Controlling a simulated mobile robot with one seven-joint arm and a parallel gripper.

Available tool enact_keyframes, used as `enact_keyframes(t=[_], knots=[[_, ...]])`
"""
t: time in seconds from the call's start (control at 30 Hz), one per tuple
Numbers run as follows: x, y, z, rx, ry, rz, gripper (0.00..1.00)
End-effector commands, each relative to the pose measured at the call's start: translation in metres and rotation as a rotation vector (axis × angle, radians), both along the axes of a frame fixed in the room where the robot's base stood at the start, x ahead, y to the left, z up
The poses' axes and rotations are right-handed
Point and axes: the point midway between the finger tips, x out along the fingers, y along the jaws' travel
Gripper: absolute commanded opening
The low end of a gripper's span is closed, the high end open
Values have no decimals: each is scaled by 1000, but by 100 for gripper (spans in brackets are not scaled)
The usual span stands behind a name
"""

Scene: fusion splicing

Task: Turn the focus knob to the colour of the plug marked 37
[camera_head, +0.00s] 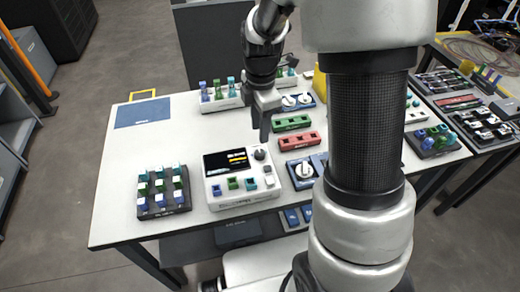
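A white console (238,201) with a dark screen (226,160) stands in the middle of the table. A small dark round knob (260,155) sits on it, right of the screen; I cannot read its label or setting. My gripper (264,136) points down just above and behind this knob, seemingly apart from it. It is seen nearly edge-on, so its opening cannot be told. Coloured plugs stand in a black tray (162,213) at the left and in a white rack (219,105) at the back. Their markings are too small to read, so I cannot pick out number 37.
A green block (291,123) and a red block (299,141) lie right of my gripper. Blue units with white dials, one front dial (304,171), stand nearby. A blue mat (142,113) lies at the back left. The table's left middle is clear. My arm hides part of the right side.

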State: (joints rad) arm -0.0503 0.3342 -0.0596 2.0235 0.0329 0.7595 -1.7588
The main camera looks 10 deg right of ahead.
Motion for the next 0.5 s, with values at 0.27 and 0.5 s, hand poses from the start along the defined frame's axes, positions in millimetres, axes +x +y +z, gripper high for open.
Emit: enact_keyframes(t=[0.27, 0.5], knots=[[0, 0, -62, 0, 5, -1, 33], [2, 0, -90, 1, 2, -2, 33]])
